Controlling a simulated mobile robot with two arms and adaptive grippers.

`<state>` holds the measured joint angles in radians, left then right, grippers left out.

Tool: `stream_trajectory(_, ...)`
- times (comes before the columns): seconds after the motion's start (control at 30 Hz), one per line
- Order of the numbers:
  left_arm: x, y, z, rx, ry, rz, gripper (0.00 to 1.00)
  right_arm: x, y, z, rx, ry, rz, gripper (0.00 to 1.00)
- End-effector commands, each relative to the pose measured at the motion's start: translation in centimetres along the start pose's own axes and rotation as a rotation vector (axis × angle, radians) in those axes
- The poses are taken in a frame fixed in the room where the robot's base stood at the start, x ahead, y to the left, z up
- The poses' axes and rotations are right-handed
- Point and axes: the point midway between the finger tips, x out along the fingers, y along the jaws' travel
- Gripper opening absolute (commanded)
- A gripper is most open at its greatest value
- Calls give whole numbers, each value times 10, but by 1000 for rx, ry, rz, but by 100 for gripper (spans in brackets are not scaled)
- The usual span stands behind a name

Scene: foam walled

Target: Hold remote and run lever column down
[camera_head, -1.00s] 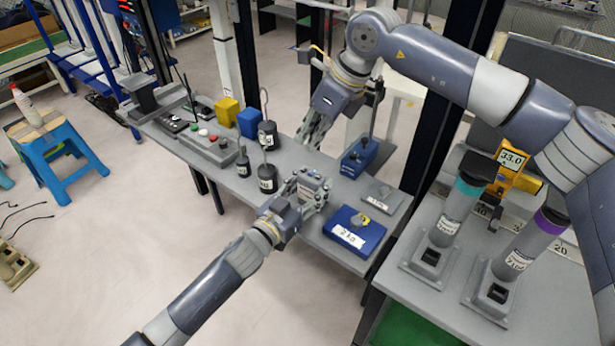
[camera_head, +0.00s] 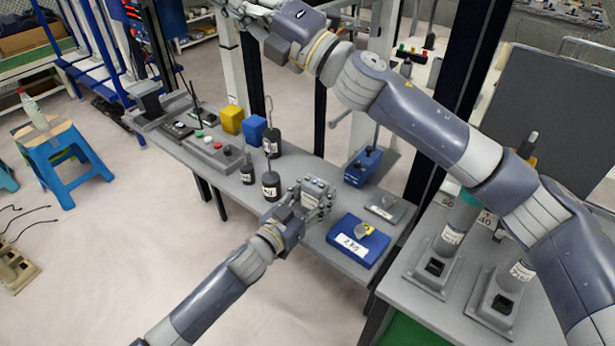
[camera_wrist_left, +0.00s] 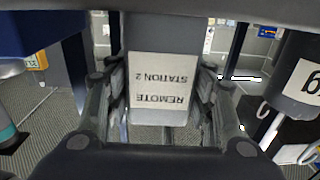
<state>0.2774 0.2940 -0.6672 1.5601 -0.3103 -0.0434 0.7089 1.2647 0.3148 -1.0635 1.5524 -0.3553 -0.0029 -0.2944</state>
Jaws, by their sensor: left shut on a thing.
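My left gripper (camera_head: 303,206) is shut on the grey remote (camera_head: 317,190), above the grey bench. In the left wrist view, the remote (camera_wrist_left: 163,85) sits between the fingers, its "REMOTE STATION 2" label upside down. My right gripper (camera_head: 248,12) is high at the top edge; its fingers are too unclear to read. Which thing is the lever column is not certain. A grey column with a teal band (camera_head: 460,215) stands on the right table, with a second labelled column (camera_head: 508,285) beside it. A blue box (camera_head: 363,168) with an upright rod stands on the bench.
A blue 2 kg block (camera_head: 345,243) and a small grey plate (camera_head: 385,207) lie right of the remote. Several dark hooked weights (camera_head: 271,185) stand left of it. Yellow (camera_head: 231,119) and blue blocks (camera_head: 254,127) are farther back. Dark posts (camera_head: 320,115) rise behind the bench.

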Motion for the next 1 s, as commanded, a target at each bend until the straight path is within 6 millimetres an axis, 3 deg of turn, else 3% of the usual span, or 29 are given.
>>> stream_trajectory(0.2, 0, 0, 0, 0, -1, 0, 22, -16, -30, 51, 289, -278, -91, 0)
stream_trajectory(0.33, 0, 0, 0, 0, -1, 0, 22, -33, -60, 68, 454, -418, -189, 0)
stream_trajectory(0.47, 0, 0, 0, 0, -1, 0, 22, -55, -94, 73, 608, -536, -315, 0)
stream_trajectory(0.73, 0, 0, 0, 0, -1, 0, 22, -111, -159, 45, 878, -707, -648, 0)
stream_trajectory(1.0, 0, 0, 0, 0, -1, 0, 22, -163, -189, -1, 1024, -771, -951, 0)
